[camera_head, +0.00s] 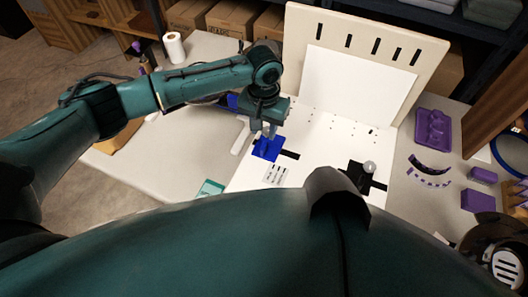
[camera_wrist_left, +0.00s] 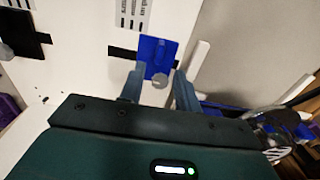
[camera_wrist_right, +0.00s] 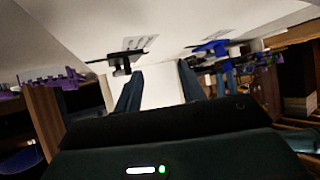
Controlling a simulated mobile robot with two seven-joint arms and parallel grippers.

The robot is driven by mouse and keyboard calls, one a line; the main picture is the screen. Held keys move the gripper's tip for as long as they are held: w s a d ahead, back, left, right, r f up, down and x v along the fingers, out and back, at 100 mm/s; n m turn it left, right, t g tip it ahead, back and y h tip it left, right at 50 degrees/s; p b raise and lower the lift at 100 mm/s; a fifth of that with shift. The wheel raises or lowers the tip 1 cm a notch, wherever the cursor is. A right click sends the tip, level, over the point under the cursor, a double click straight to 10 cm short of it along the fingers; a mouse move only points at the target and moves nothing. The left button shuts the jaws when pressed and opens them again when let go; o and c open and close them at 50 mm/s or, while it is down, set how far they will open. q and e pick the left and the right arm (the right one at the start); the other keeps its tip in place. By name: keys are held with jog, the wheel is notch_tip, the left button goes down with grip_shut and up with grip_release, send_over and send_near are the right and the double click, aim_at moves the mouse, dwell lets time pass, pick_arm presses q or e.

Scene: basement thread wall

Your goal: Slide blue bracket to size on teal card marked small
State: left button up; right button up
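The blue bracket (camera_head: 265,148) lies on the white base board over a black slot (camera_head: 290,155). It also shows in the left wrist view (camera_wrist_left: 157,48). My left gripper (camera_head: 268,130) is directly over the bracket. In the left wrist view its fingers (camera_wrist_left: 160,88) stand apart on either side of the bracket's round grey knob (camera_wrist_left: 160,80), with visible gaps. A teal card (camera_head: 211,188) lies at the board's left front edge; its marking is too small to read. My right gripper (camera_wrist_right: 160,85) is open and empty; it is hidden in the head view.
A black bracket (camera_head: 354,174) with a grey knob sits on the right of the board. A printed white card (camera_head: 275,174) lies in front of the blue bracket. A slotted upright panel (camera_head: 385,42) stands behind. Purple parts (camera_head: 432,130) lie at the right.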

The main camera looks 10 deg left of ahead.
aim_at(264, 145)
pick_arm(q)
notch_tip(264, 145, down, 6)
jog(key=b, duration=0.6)
jog(key=shift+f, duration=0.1)
pick_arm(e)
jog(key=shift+m+t+y, duration=0.3)
jog(key=shift+m, duration=0.2)
jog(key=f, duration=0.2)
jog(key=a+f, duration=0.1)
jog(key=f, duration=0.1)
jog(key=shift+w, duration=0.35)
pick_arm(q)
jog(key=shift+f+b, duration=0.4)
jog(key=shift+b, duration=0.25)
pick_arm(e)
jog(key=shift+d+f, duration=0.1)
jog(key=shift+f, duration=0.05)
pick_arm(q)
jog(key=shift+f+b, duration=0.4)
jog(key=shift+b, duration=0.15)
pick_arm(e)
jog(key=shift+s+t, duration=0.15)
jog(key=shift+t, duration=0.15)
pick_arm(q)
jog(key=shift+f, duration=0.1)
pick_arm(e)
jog(key=shift+d+r, duration=0.1)
jog(key=shift+r, duration=0.1)
